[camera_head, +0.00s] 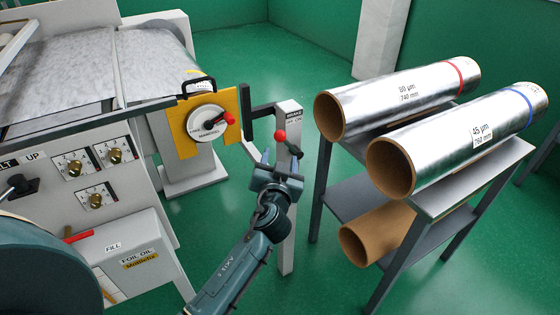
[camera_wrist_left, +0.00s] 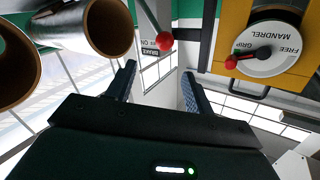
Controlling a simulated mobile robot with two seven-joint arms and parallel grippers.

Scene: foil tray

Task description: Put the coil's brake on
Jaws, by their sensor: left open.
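The brake lever's red ball knob (camera_head: 281,135) stands at the upper part of a grey post (camera_head: 287,225) with a small BRAKE label (camera_head: 294,115). Its lower stem is partly hidden behind my gripper. My left gripper (camera_head: 279,160) is open and empty, just below the knob in the head view. In the left wrist view the red knob (camera_wrist_left: 165,41) shows beyond and between the open fingertips of my left gripper (camera_wrist_left: 159,80), apart from both. The BRAKE label (camera_wrist_left: 150,49) appears upside down beside it. My right gripper is not in view.
A yellow plate (camera_head: 186,147) with a MANDREL dial (camera_head: 207,125) and red-tipped handle stands left of the post. A rack (camera_head: 440,203) with foil rolls (camera_head: 395,98) and a bare cardboard tube (camera_head: 375,235) stands at the right. A machine panel (camera_head: 75,200) fills the left.

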